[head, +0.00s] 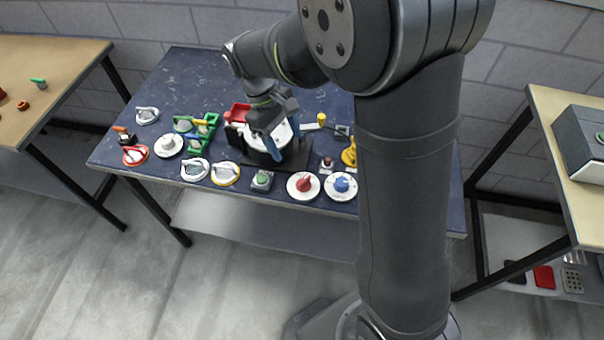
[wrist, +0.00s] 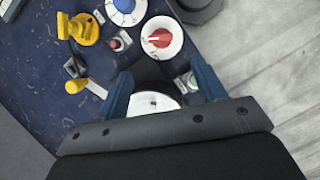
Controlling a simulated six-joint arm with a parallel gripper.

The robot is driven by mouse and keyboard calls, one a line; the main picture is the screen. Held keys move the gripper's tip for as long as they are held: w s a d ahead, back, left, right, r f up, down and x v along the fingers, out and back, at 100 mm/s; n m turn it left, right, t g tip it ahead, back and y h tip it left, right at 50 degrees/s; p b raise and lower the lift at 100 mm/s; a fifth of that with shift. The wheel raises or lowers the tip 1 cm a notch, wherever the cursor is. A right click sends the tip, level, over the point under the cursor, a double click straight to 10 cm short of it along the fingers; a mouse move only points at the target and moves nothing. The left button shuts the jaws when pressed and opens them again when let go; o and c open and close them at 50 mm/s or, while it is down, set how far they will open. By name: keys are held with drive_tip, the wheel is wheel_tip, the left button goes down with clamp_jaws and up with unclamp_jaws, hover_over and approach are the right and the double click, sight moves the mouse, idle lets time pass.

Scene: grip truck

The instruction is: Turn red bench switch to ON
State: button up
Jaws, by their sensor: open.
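A red knob on a round white dial (head: 305,186) sits near the front edge of the dark blue bench; it also shows in the wrist view (wrist: 160,38), its pointer lying roughly sideways. I cannot read its marks. A red-rimmed switch (head: 136,156) lies at the bench's left end, and a red-handled part (head: 237,113) stands behind my gripper. Which of these is the red bench switch is not labelled. My gripper (head: 280,135) is open and empty, pointing down over a white-faced round device on a black base (wrist: 155,104). Its blue fingers (wrist: 163,80) are apart from the red knob.
A blue knob dial (head: 341,186) is right of the red one. A small green button (head: 262,180) is to its left, a yellow valve (head: 349,153) behind right. A yellow-tipped lever (wrist: 76,86) juts near the fingers. More switches crowd the left half; the bench's back left is clear.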

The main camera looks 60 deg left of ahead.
sight(304, 179)
drive_tip(key=x, duration=1.2)
drive_tip(key=c, duration=1)
drive_tip(key=shift+m+g, duration=0.4)
drive_tip(key=shift+m, duration=0.5)
